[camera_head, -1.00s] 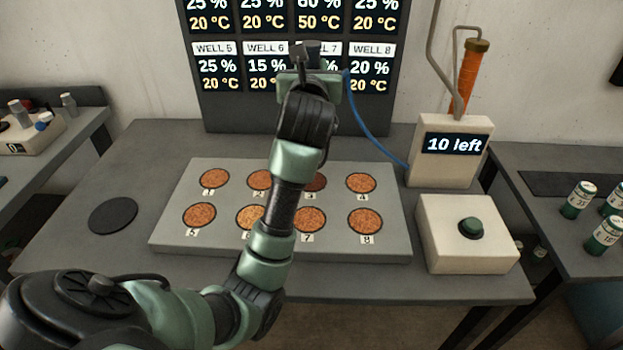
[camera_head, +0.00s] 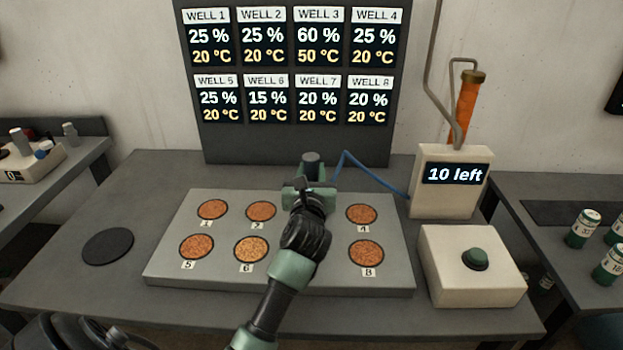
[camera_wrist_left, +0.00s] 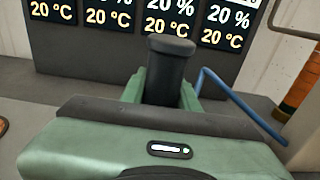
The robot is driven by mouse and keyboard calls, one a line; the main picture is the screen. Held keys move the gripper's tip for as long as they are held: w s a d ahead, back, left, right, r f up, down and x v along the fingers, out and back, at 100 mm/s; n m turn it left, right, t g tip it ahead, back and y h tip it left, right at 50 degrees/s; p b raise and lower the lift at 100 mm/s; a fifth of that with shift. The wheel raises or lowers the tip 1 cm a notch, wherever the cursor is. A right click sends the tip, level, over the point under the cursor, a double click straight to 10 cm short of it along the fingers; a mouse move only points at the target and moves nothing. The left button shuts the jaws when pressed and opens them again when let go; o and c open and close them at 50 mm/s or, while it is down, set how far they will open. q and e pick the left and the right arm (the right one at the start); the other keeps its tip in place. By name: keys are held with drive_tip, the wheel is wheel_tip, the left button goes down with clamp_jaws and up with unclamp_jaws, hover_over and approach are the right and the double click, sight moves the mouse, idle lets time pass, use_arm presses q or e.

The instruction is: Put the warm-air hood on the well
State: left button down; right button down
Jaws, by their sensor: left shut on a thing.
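The warm-air hood shows as a dark upright cylinder (camera_head: 311,160) with a blue hose. My left gripper (camera_head: 311,182) is shut on it, over the back right-centre part of the grey well plate (camera_head: 165,270), around the place of well 3. In the left wrist view the hood (camera_wrist_left: 169,75) stands between my green fingers. The hood's lower end is hidden, so I cannot tell whether it touches the plate. My gripper and arm cover wells 3 and 7. Wells 1 (camera_head: 212,209), 2, 4, 5, 6 and 8 show brown grains. My right gripper is not in view.
The wall display (camera_head: 295,140) reads 60 % and 50 °C for well 3. The blue hose (camera_head: 375,170) runs to a white box (camera_head: 440,200) reading "10 left". A black disc (camera_head: 108,246) lies left.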

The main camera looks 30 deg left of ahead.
use_arm(q)
drive_tip(key=shift+f, duration=0.7)
drive_tip(key=shift+f, duration=0.15)
drive_tip(key=c, duration=1.1)
unclamp_jaws()
drive_tip(key=shift+o, duration=0.2)
drive_tip(key=b+v, duration=0.1)
drive_tip(key=v, duration=1.1)
